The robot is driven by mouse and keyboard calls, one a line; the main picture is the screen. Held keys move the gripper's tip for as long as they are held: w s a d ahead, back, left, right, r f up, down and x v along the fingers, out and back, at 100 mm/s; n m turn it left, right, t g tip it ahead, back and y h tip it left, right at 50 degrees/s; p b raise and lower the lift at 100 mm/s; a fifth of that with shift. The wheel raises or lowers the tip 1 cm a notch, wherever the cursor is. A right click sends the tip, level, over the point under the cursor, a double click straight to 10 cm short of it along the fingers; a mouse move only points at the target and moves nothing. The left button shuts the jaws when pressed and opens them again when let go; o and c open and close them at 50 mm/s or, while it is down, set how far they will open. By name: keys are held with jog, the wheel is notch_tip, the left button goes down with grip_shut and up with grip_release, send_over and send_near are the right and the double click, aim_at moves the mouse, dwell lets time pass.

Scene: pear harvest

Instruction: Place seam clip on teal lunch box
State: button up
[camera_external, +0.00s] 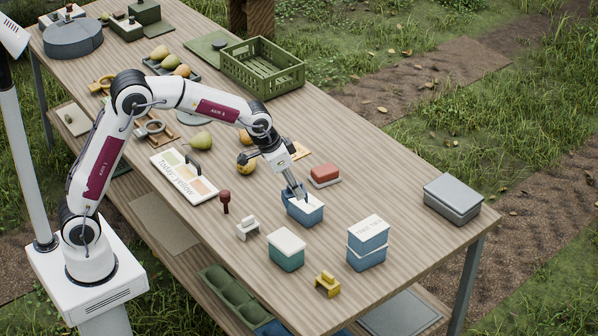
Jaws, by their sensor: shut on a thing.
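The teal lunch box (286,258) with a white lid stands near the table's front edge, left of the stacked blue boxes. My gripper (298,194) points down over a blue box with a white lid (304,212), behind the teal one. It is shut on a small blue thing at that box's top; the fingers partly hide it, and I cannot tell whether it is a seam clip or touches the lid. A white clip-like piece (247,228) lies left of the teal box. A yellow clip-like piece (327,284) lies in front, to its right.
Stacked blue boxes (367,244) stand right of the teal box. A red-topped box (324,174) and a grey box (452,198) are farther back. A dark red stamp-like piece (225,201) and a labelled board (184,175) lie left. A green crate (262,68) and pears stand farther off.

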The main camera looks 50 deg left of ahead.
jog(key=s+d+r+n+y, duration=0.1)
jog(key=s+d+r+n, duration=0.1)
jog(key=s, duration=0.3)
jog(key=shift+s+d+n, duration=0.4)
jog(key=shift+d+n, duration=0.4)
jog(key=shift+d, duration=0.05)
send_over(286, 240)
jog(key=shift+f, duration=3.15)
jog(key=shift+f, duration=1.85)
jog(key=shift+f, duration=0.15)
